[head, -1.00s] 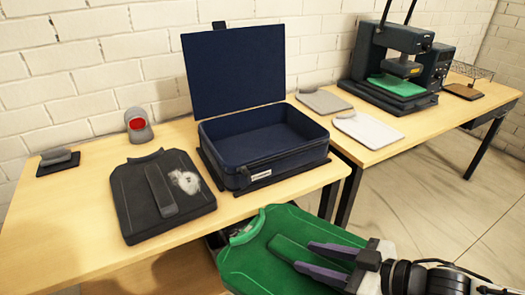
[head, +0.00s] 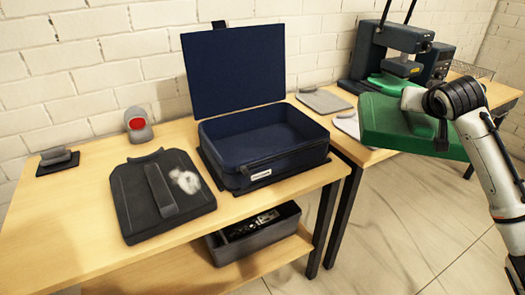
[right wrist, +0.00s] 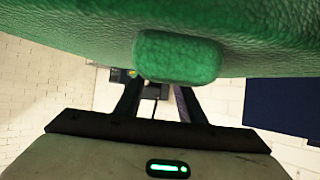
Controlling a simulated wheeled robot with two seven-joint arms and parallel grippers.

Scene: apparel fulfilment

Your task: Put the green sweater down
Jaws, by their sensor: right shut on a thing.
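The folded green sweater (head: 395,128) is in the air at the right of the head view, in front of the heat press table. My right gripper (head: 415,101) is shut on it; the arm comes in from the right and its fingertips are mostly hidden. In the right wrist view the sweater (right wrist: 80,30) fills the top, and a raised green strip end sits at my right gripper's fingers (right wrist: 158,95). My left gripper is not in view.
An open navy case (head: 275,160) stands on the near table. A dark folded garment (head: 135,205) with a white patch lies to its left. Grey (head: 323,101) and white (head: 346,124) folded garments lie near the heat press (head: 390,50). A grey bin (head: 255,232) sits on the lower shelf.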

